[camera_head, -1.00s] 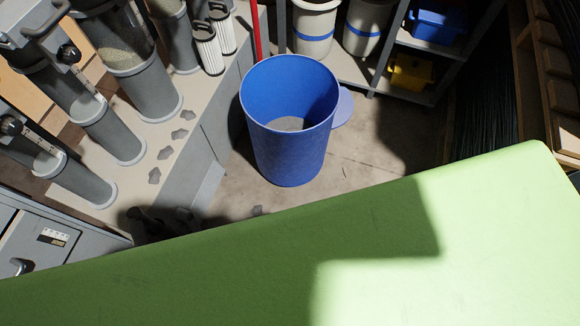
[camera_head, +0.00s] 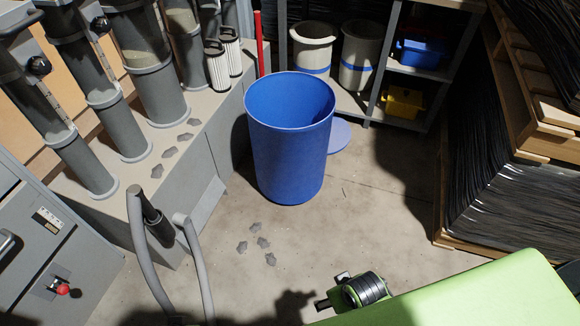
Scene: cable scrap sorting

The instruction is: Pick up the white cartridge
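Two white pleated cartridges with dark openings at the top stand upright side by side on the grey ledge at the upper left. The nearer white cartridge (camera_head: 217,68) is to the left, and the other white cartridge (camera_head: 231,52) is just to its right and partly behind it.
A blue bin (camera_head: 290,150) stands on the floor right of the ledge (camera_head: 185,195). Grey cylinders (camera_head: 155,90) line the ledge's left. Grey hoses (camera_head: 198,265) rise at lower left. A green surface (camera_head: 480,300) fills the lower right. Open floor (camera_head: 360,220) lies between.

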